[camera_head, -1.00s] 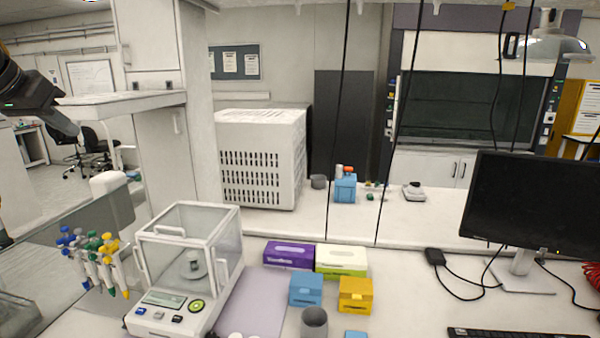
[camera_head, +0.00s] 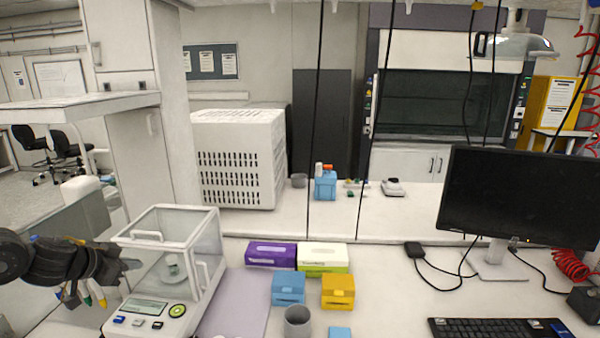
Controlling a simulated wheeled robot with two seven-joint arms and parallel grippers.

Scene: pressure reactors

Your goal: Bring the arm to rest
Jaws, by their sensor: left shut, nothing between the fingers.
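My left arm comes in from the left edge, low in the head view, and is dark grey to black. My left gripper (camera_head: 130,264) is at its right end, shut and empty. It is in front of the pipette stand and just left of the glass balance (camera_head: 165,265); I cannot tell whether it touches either. The arm hides most of the pipettes (camera_head: 90,295), whose coloured ends show below it. My right gripper is not in view.
Purple (camera_head: 270,254) and green-white (camera_head: 322,258) boxes, a blue box (camera_head: 288,288), a yellow box (camera_head: 338,291) and a grey cup (camera_head: 298,321) stand right of the balance. A monitor (camera_head: 515,200) and keyboard (camera_head: 495,329) are at the right.

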